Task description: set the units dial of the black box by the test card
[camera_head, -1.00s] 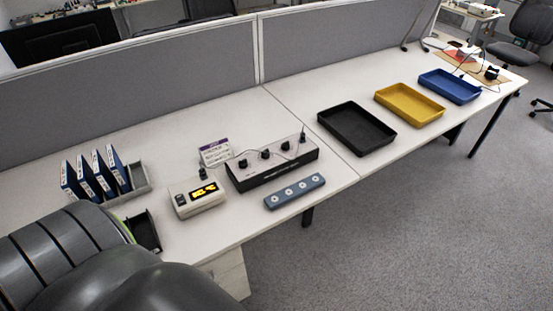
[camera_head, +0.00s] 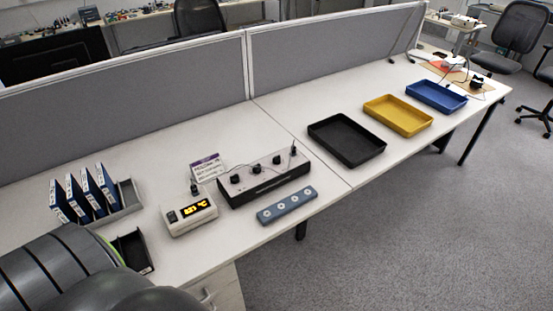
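The black box (camera_head: 264,183) stands on the desk, left of the middle of the head view. Several dark dials sit along its top, among them one at the left (camera_head: 235,180) and one at the middle (camera_head: 256,168); their settings are too small to read. The test card (camera_head: 207,168), white with a purple top band, stands behind the box's left end; its text is not legible. A white meter (camera_head: 189,214) with a lit orange display stands left of the box. Neither of my grippers is in view; only a dark arm part of mine shows at the lower left.
A blue-grey strip with several round white marks (camera_head: 287,206) lies in front of the box. Black (camera_head: 346,141), yellow (camera_head: 398,115) and blue (camera_head: 436,96) trays stand to the right. Blue binders (camera_head: 84,195) in a grey rack stand left. A grey partition (camera_head: 150,100) runs behind.

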